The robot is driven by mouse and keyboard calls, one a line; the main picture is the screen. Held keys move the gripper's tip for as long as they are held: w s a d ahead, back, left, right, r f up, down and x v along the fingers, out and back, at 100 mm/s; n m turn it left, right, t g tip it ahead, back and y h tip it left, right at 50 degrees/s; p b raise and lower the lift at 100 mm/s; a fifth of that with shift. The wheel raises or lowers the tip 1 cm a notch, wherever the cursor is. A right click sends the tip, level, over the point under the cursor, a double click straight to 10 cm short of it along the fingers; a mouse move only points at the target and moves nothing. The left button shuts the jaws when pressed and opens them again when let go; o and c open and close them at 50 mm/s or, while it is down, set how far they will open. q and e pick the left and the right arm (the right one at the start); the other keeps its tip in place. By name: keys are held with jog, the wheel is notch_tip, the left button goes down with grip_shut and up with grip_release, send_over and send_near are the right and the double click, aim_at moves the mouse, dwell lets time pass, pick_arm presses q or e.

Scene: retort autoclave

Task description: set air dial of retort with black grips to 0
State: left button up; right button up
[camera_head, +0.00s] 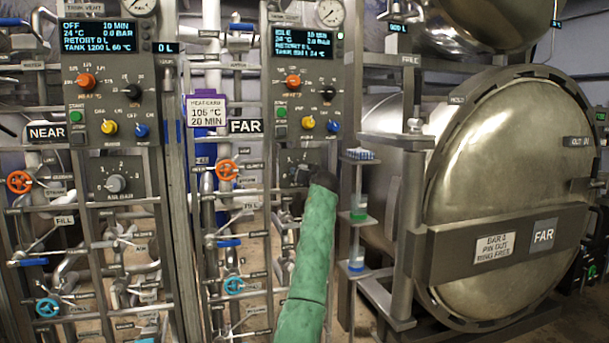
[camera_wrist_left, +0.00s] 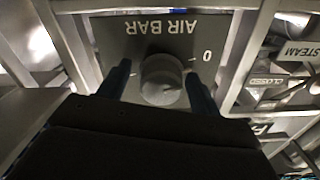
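The FAR panel's air dial (camera_head: 297,172) sits low on its grey panel, partly covered by my left gripper (camera_head: 308,178) at the end of the green-sleeved arm. In the left wrist view the grey round dial (camera_wrist_left: 162,78) appears upside down under the label "AIR BAR", with a "0" to its right. A faint mark on its face seems to point right, slightly below the "0". My left gripper (camera_wrist_left: 158,88) is open, one finger on each side of the dial, with small gaps visible. The NEAR panel has a similar air dial (camera_head: 115,184). Black grips cannot be made out. My right gripper is out of view.
The FAR retort door (camera_head: 500,190) is at the right, with a broad grey bar across it. Orange handwheels (camera_head: 227,170), pipes and rails surround the panels. A purple-framed card (camera_head: 206,110) reads 105 °C, 20 MIN. A small shelf stand (camera_head: 358,215) stands right of my arm.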

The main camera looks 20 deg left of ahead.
pick_arm(q)
jog(key=shift+r, duration=0.1)
jog(key=v, duration=0.7)
jog(key=shift+s+d, duration=0.25)
jog(key=shift+s, duration=0.1)
